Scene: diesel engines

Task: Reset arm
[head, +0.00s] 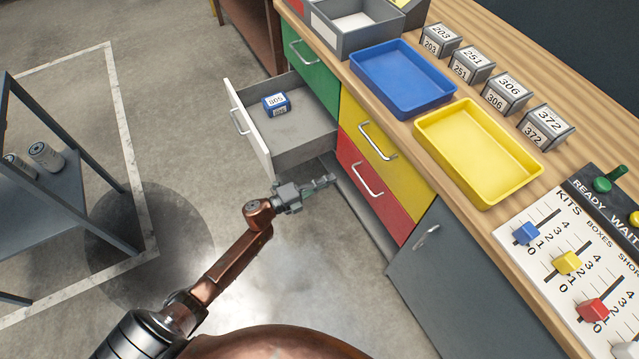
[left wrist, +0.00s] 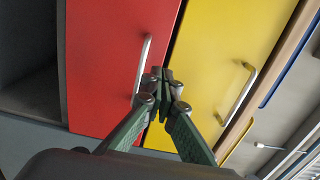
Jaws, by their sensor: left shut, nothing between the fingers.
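My left arm reaches in from the lower left of the head view. Its gripper (head: 322,183) is shut and empty, in front of the lower drawers and just below the open drawer. In the left wrist view the green-grey fingers (left wrist: 162,78) meet at their tips. Behind them are the red drawer front (left wrist: 105,60) with its handle and the yellow drawer front (left wrist: 215,60). The red drawer (head: 370,190) and yellow drawer (head: 375,140) are closed in the head view. My right gripper is not in view.
An open drawer (head: 249,130) with a white front sticks out, holding a blue box (head: 276,104) marked 505. On the worktop are a blue tray (head: 400,78), a yellow tray (head: 478,150), several numbered grey boxes (head: 505,95) and a slider board (head: 560,262). A metal rack (head: 60,190) stands left.

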